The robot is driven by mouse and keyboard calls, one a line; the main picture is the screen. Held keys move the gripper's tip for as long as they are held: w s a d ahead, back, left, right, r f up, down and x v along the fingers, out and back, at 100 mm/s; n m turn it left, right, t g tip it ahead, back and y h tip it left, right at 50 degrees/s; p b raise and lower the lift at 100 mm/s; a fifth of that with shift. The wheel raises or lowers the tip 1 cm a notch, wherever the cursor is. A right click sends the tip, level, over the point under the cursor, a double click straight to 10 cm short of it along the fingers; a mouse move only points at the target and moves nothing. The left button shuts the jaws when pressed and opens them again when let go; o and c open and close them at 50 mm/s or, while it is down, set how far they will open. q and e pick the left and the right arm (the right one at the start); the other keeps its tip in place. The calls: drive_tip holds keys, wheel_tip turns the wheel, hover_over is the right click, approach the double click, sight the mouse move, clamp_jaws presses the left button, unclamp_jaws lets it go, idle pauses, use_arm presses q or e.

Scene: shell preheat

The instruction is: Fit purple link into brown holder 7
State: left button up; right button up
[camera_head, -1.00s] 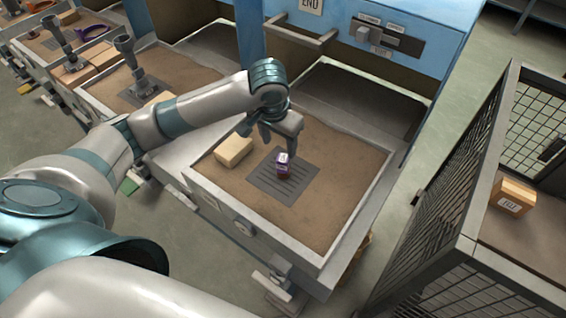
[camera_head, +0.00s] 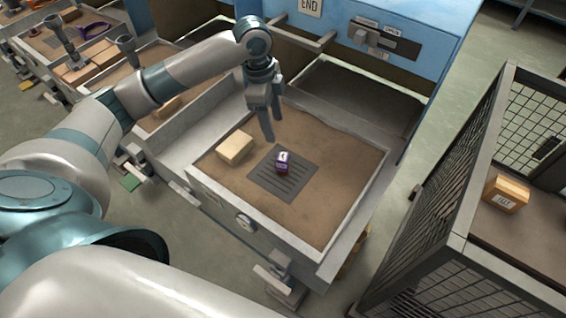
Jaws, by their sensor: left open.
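A small purple piece (camera_head: 283,158) with a white mark, which I take for the purple link, is on the dark slotted plate (camera_head: 262,185) in the sand tray. Its lower part looks darker; I cannot tell whether that is a separate holder under it. No holder marked 7 can be made out. My left gripper (camera_head: 272,129) is open and empty, fingers pointing down, above and to the upper left of the purple piece, apart from it. My right gripper is not in view.
A tan block (camera_head: 234,147) lies in the tray left of the plate. A blue machine (camera_head: 345,30) stands behind. A mesh cage (camera_head: 440,200) with a labelled box (camera_head: 507,194) is at right. Trays at upper left hold blocks and a purple curved item (camera_head: 95,30).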

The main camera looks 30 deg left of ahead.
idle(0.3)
use_arm(q)
drive_tip(key=p, duration=0.1)
approach(281, 156)
drive_tip(key=f, duration=0.2)
drive_tip(key=f+p, duration=0.1)
drive_tip(key=f, duration=0.2)
drive_tip(key=d+f, duration=0.1)
drive_tip(key=f, duration=0.2)
drive_tip(key=shift+w+d+p, duration=0.1)
drive_tip(key=shift+w+p, duration=0.15)
drive_tip(key=shift+p, duration=0.05)
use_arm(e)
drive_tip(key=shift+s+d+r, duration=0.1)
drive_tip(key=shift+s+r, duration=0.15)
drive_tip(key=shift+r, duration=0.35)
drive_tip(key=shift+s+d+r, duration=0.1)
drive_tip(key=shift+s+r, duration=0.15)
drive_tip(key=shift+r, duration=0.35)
